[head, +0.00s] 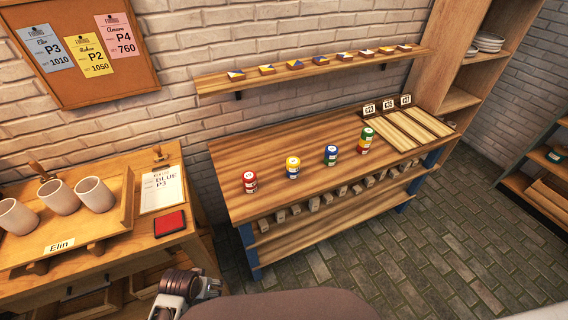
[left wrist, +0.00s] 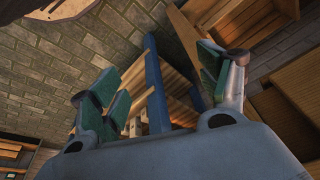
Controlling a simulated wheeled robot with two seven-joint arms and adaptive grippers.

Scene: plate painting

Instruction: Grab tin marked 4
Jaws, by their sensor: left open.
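Several tins stand on the wooden workbench (head: 262,205) in the head view. A red tin (head: 249,183) is at the left. A stack of green, red and yellow tins (head: 366,140) is furthest right. The number marks are too small to read. My left gripper (head: 188,290) is low at the bottom of the head view, in front of the benches and apart from the tins. In the left wrist view its green-padded fingers (left wrist: 165,85) are spread with nothing between them.
A left bench (head: 110,255) holds a tray with several cups, a paper sheet and a red pad (head: 170,223). A wall shelf (head: 300,72) with small painted blocks hangs above the workbench. Wooden slats and number cards (head: 388,104) lie at its right. Open floor (head: 430,240) is at the right.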

